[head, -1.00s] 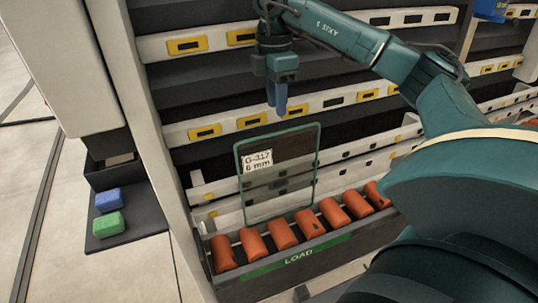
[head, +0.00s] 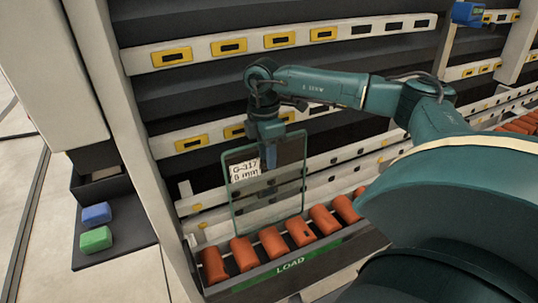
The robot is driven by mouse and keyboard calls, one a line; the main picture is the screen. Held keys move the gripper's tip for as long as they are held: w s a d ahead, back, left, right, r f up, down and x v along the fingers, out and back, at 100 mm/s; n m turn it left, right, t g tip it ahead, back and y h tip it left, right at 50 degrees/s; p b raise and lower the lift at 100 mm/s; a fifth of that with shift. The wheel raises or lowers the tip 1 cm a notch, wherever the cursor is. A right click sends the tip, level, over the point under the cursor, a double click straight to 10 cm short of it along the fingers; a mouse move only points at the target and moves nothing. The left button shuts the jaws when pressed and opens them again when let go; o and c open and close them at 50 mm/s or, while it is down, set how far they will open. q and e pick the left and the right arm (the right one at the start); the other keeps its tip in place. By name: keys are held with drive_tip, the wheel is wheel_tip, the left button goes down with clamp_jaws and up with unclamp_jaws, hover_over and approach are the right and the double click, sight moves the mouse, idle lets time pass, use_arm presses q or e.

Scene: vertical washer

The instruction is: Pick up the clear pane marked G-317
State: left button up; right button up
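The clear pane marked G-317 (head: 285,190) stands upright, slightly tilted in the picture, over the orange rollers. It has a thin green edge and a white label reading "G-317 6 mm" (head: 245,171). My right gripper (head: 269,173) points down at the pane's top edge. Its bluish fingers overlap the upper part of the pane, just right of the label. I cannot tell whether the fingers straddle the glass or touch it, or how far apart they are. My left gripper is not in view.
A row of orange rollers (head: 273,243) runs along a dark trough marked LOAD (head: 291,264). Pale rails with yellow-framed slots (head: 229,46) cross the washer behind. A blue block (head: 97,213) and a green block (head: 96,239) sit on a dark shelf at left.

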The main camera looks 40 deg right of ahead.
clamp_jaws()
drive_tip(key=shift+w+r, duration=0.1)
drive_tip(key=shift+r, duration=0.05)
idle(1.3)
